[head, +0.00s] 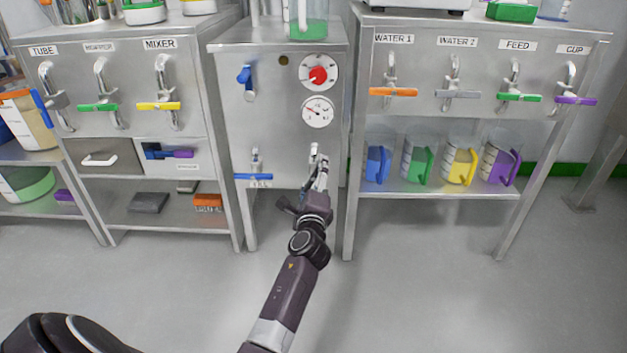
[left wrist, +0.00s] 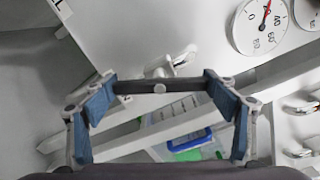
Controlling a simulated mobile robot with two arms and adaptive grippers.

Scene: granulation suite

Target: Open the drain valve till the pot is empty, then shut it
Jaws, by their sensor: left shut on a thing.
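My left gripper (head: 319,178) reaches the lower right of the middle steel cabinet's front (head: 285,150). In the left wrist view its blue-padded fingers (left wrist: 160,88) are shut on the two ends of a dark bar-shaped valve handle (left wrist: 180,85). The bar lies across the picture, in front of a pale metal valve body (left wrist: 172,64). In the head view the gripper hides most of this valve (head: 315,152). A vessel with green liquid (head: 308,29) stands on top of the cabinet; I cannot tell whether it is the pot. My right gripper is not in view.
Left of my gripper is a valve with a blue handle (head: 253,177). Above are a round gauge (head: 317,112), a red knob (head: 319,75) and a blue lever (head: 245,77). Several jugs, one blue-handled (head: 377,165), stand on the right shelf. The floor in front is clear.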

